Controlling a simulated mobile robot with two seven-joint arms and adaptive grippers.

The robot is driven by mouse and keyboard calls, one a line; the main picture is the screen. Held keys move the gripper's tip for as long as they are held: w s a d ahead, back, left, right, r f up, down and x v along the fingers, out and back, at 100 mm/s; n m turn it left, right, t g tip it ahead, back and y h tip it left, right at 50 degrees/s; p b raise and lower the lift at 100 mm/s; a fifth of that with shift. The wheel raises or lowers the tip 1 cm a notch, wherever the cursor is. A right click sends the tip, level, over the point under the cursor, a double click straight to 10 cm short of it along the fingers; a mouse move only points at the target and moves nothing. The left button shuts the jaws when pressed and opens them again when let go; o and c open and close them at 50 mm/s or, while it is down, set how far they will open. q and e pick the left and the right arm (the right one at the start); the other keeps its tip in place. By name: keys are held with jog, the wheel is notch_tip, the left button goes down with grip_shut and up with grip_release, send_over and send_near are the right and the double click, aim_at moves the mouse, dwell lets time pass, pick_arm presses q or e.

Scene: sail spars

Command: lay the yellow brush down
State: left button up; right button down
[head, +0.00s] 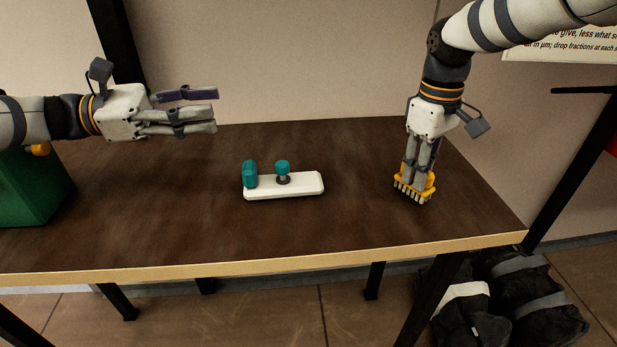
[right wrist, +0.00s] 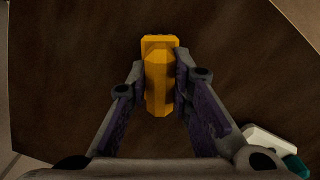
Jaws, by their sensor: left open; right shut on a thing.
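The yellow brush (head: 429,185) is at the right end of the brown table, with its pale bristles pointing down. My right gripper (head: 418,178) points down and is shut on it. In the right wrist view the yellow brush (right wrist: 158,75) sits between the two fingertips of the right gripper (right wrist: 160,85). I cannot tell whether the bristles touch the table top. My left gripper (head: 215,110) is open and empty, held level above the left part of the table.
A white board (head: 300,186) with a teal block and a teal knob lies mid-table. A green box (head: 30,190) stands at the left end. The brown table (head: 370,225) is clear between the board and the brush. Black bags (head: 520,300) lie on the floor at right.

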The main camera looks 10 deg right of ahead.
jog(key=shift+f, duration=0.25)
jog(key=c, duration=1.4)
grip_release()
jog(key=shift+o, duration=0.2)
jog(key=shift+r, duration=0.1)
notch_tip(320, 180, up, 12)
jog(key=shift+w, duration=0.15)
